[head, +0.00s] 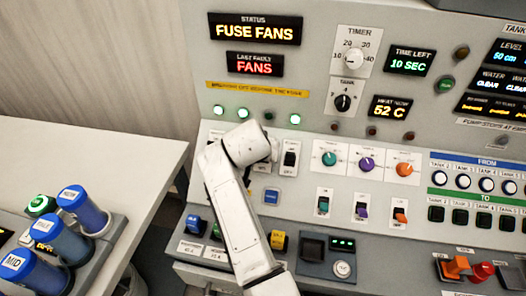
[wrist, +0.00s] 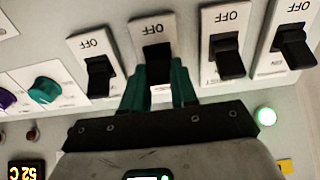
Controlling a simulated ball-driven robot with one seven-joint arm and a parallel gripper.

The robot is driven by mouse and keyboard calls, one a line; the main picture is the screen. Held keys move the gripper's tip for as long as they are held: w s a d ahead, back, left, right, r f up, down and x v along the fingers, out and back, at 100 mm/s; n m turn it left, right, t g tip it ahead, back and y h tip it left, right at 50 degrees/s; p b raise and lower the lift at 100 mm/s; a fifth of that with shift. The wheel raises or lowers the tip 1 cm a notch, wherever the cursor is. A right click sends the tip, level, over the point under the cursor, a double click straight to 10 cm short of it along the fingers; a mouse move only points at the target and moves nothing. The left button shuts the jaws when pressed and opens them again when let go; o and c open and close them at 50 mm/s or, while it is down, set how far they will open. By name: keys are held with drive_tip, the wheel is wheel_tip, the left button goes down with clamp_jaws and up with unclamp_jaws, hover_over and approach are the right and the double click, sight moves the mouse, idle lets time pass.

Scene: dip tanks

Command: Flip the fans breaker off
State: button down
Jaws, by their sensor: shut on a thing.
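Several breakers with black levers stand in a row; their "OFF" marks read upside down in the wrist view. My gripper (wrist: 158,78) has its two green fingers shut on the lever of one breaker (wrist: 153,45), second from the left there. The held lever's exact position is partly hidden by the fingers. Breakers on either side (wrist: 97,65) (wrist: 225,50) are free. In the head view my arm covers most of the row; the rightmost breaker (head: 290,158) shows beside it. I cannot read the breakers' names. The status display (head: 255,29) reads "FUSE FANS".
The last fault display (head: 254,65) reads "FANS". A yellow warning strip (head: 257,90) and several lit green lamps (head: 295,119) sit above the breakers. Coloured knobs (head: 366,164) and switches (head: 361,211) lie to the right. Blue-capped canisters (head: 82,207) stand at lower left.

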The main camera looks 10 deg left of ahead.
drive_tip(key=t+b, duration=0.1)
drive_tip(key=b, duration=0.1)
drive_tip(key=f+t+b, duration=0.1)
drive_tip(key=shift+s+f+t+b, duration=0.2)
drive_tip(key=shift+s+t+b, duration=0.1)
drive_tip(key=shift+s+b, duration=0.1)
drive_tip(key=t+b, duration=0.1)
drive_tip(key=b, duration=0.2)
drive_tip(key=t+b, duration=0.1)
drive_tip(key=b, duration=0.3)
drive_tip(key=shift+s+f+t, duration=0.35)
drive_tip(key=shift+f+t, duration=0.05)
drive_tip(key=t+b, duration=0.1)
drive_tip(key=b, duration=0.3)
drive_tip(key=shift+s+t+b, duration=0.1)
drive_tip(key=shift+t+b, duration=0.2)
drive_tip(key=shift+b, duration=0.05)
drive_tip(key=shift+s+a+r+t+b, duration=0.1)
drive_tip(key=shift+t+b, duration=0.3)
drive_tip(key=shift+b, duration=0.65)
drive_tip(key=c, duration=0.9)
unclamp_jaws()
drive_tip(key=shift+r, duration=0.1)
